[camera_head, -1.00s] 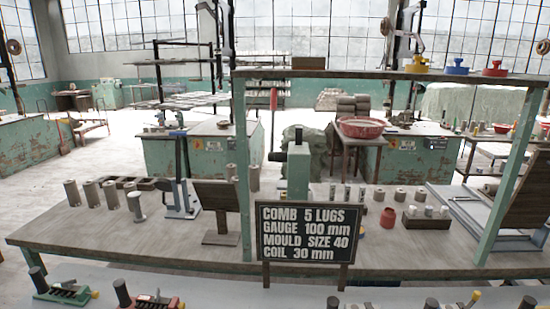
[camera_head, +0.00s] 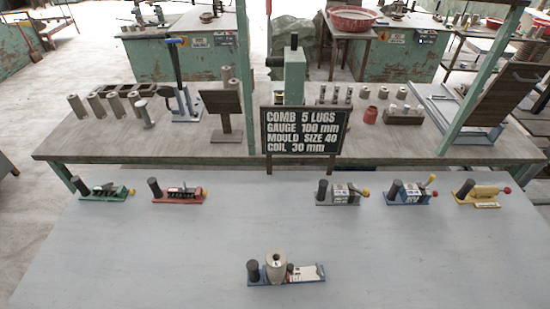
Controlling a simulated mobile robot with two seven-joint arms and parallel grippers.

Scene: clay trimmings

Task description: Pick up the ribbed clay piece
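A beige-grey clay cylinder (camera_head: 276,267) stands upright at the front centre of the pale table, at a small blue-based tool (camera_head: 306,274). The picture is too coarse to tell whether this clay cylinder is ribbed. More clay cylinders (camera_head: 96,104) stand at the left of the wooden bench behind. Neither of my grippers shows in the head view.
The pale table (camera_head: 200,240) is mostly clear. Small green (camera_head: 108,192), red (camera_head: 180,194), grey (camera_head: 342,194), blue (camera_head: 410,192) and yellow (camera_head: 482,194) tools line its back. A black sign (camera_head: 303,130) reads comb 5 lugs, gauge 100 mm, mould size 40, coil 30 mm.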

